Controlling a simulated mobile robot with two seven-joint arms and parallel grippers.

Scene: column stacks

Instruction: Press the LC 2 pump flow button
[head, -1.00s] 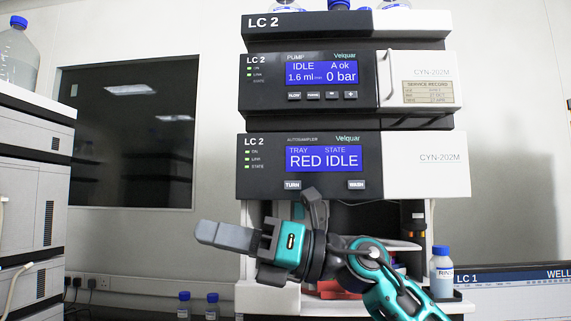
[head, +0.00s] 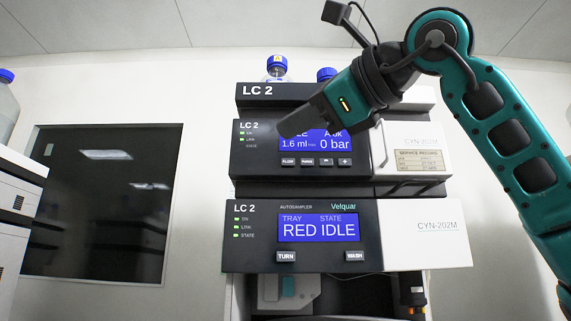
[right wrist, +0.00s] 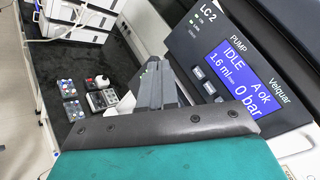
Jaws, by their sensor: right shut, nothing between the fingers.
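The LC 2 pump module (head: 262,165) is the upper dark unit of the stack, with a blue screen reading 1.6 ml and 0 bar. Its flow button (head: 288,162) is the leftmost in a row of small buttons under the screen. My right gripper (head: 284,130) is shut and empty, in front of the upper left of the pump screen, hiding part of its text. In the right wrist view the pump screen (right wrist: 240,77) shows IDLE and A ok, and the shut fingers (right wrist: 158,80) point toward the panel's button side. Contact with the panel cannot be told. My left gripper is not in view.
The LC 2 autosampler (head: 300,262) sits below the pump, with TURN and WASH buttons. Blue-capped bottles (head: 277,68) stand on top of the stack. A dark window (head: 100,205) is in the left wall. Small vials and boxes (right wrist: 100,100) lie on the dark bench.

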